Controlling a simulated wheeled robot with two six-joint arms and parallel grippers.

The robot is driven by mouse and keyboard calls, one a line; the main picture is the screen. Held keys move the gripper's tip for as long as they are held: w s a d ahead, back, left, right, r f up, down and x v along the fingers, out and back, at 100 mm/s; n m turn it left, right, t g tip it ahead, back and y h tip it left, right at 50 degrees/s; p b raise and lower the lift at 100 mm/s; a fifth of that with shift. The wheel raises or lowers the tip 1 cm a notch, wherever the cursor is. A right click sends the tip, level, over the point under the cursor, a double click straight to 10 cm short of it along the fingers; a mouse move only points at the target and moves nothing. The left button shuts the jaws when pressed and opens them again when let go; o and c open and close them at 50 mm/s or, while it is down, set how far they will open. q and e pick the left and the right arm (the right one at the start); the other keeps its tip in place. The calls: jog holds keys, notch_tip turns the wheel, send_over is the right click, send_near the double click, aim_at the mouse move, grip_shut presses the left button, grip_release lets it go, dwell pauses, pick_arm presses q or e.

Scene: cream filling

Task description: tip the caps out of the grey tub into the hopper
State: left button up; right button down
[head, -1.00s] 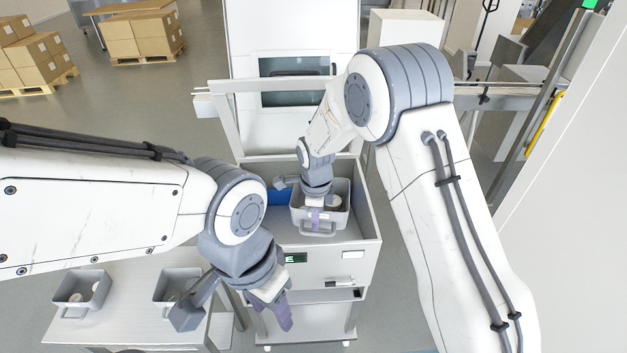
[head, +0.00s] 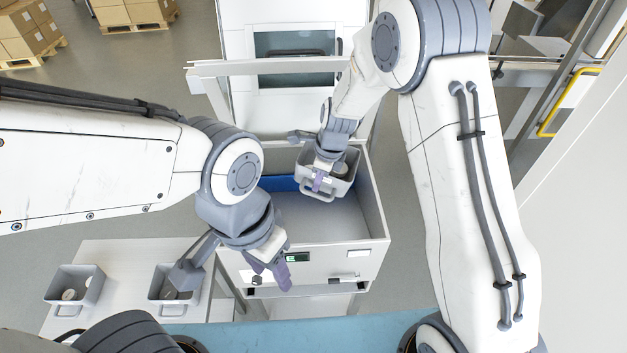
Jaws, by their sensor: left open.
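The grey tub (head: 345,183) is held up inside the far part of the open-topped hopper (head: 374,210), near its right side. It looks slightly tilted, and a few pale caps (head: 342,169) show inside it. My left gripper (head: 271,272) is open and empty in front of the hopper's near left corner. The visible hopper floor looks bare.
Two more grey tubs stand on a pale side table (head: 125,258) at lower left: a left tub (head: 90,290) and a right tub (head: 160,292), with pale caps inside. A white frame bar (head: 225,70) crosses behind the hopper. Stacked boxes (head: 30,35) stand far back.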

aim_at(329, 190)
jog(key=shift+s+d+t+y, duration=0.15)
jog(key=shift+d+t+y, duration=0.25)
jog(key=shift+y, duration=0.65)
jog(key=shift+s+d+t+y, duration=0.15)
jog(key=shift+d+t+y, duration=0.2)
jog(key=shift+y, duration=0.7)
jog(key=t+y+b, duration=0.1)
jog(key=y+b, duration=0.3)
jog(key=b, duration=0.5)
jog(key=d+f+t+y+b, duration=0.1)
jog(key=t+y+b, duration=0.1)
jog(key=y+b, duration=0.3)
jog(key=f+t+y+b, duration=0.1)
jog(key=y+b, duration=0.3)
jog(key=b, duration=0.9)
jog(key=shift+s+d+f+m+t, duration=0.2)
jog(key=shift+s+m+t, duration=0.1)
jog(key=shift+t, duration=0.35)
jog(key=shift+r+y+b, duration=0.1)
jog(key=shift+y+b, duration=0.5)
jog(key=shift+b, duration=0.2)
jog(key=shift+t, duration=0.5)
jog(key=shift+r, duration=0.1)
